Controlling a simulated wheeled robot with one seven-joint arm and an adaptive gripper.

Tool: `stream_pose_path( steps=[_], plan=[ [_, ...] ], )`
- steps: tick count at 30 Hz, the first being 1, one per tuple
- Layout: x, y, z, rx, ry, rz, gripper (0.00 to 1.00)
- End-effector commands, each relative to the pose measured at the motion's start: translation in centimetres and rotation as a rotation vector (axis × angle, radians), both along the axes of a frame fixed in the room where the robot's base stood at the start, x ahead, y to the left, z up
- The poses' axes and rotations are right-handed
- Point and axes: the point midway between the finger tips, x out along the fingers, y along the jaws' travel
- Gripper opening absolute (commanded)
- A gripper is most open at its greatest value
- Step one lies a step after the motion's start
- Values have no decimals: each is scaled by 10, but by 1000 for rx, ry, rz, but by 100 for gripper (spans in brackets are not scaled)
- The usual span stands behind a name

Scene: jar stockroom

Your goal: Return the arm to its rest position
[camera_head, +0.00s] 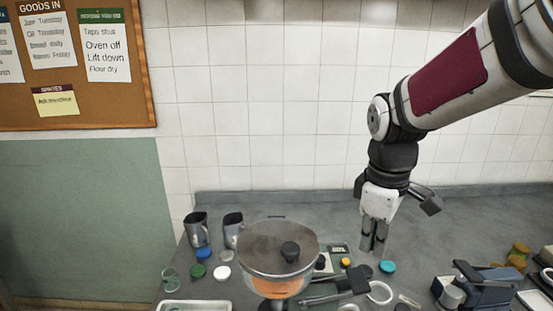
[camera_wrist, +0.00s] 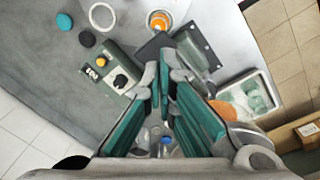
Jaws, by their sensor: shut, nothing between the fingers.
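My gripper (camera_head: 374,248) points down over the grey counter (camera_head: 468,212), to the right of the lidded pot. Its fingertips are together and nothing shows between them. In the wrist view the fingers of my gripper (camera_wrist: 166,62) converge at the middle of the picture. My arm comes in from the upper right in the head view and bends down at the wrist.
A pot with a grey lid (camera_head: 262,243) and black knob stands at the counter's front. Two metal jugs (camera_head: 196,229) stand left of it. Loose lids, including a teal one (camera_head: 387,267), lie nearby. A blue-grey device (camera_head: 484,288) stands right. A tray (camera_wrist: 243,78) holds glass jars.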

Motion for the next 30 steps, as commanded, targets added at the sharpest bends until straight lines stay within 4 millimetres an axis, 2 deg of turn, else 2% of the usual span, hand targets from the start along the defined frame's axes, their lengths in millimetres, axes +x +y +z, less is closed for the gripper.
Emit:
stream_pose_path(
  steps=[1, 3, 9, 15, 18, 24, 30],
  plan=[
    [-12, 1, 13, -8, -39, -57, 0],
    [-28, 2, 26, -8, -88, -148, 0],
    [-74, 2, 53, 40, -226, -407, 0],
    [-118, 3, 67, 155, -342, -645, 0],
    [-133, 3, 69, 213, -378, -733, 0],
    [-148, 4, 68, 280, -407, -823, 0],
    [-150, 4, 68, 286, -407, -834, 0]
  ],
)
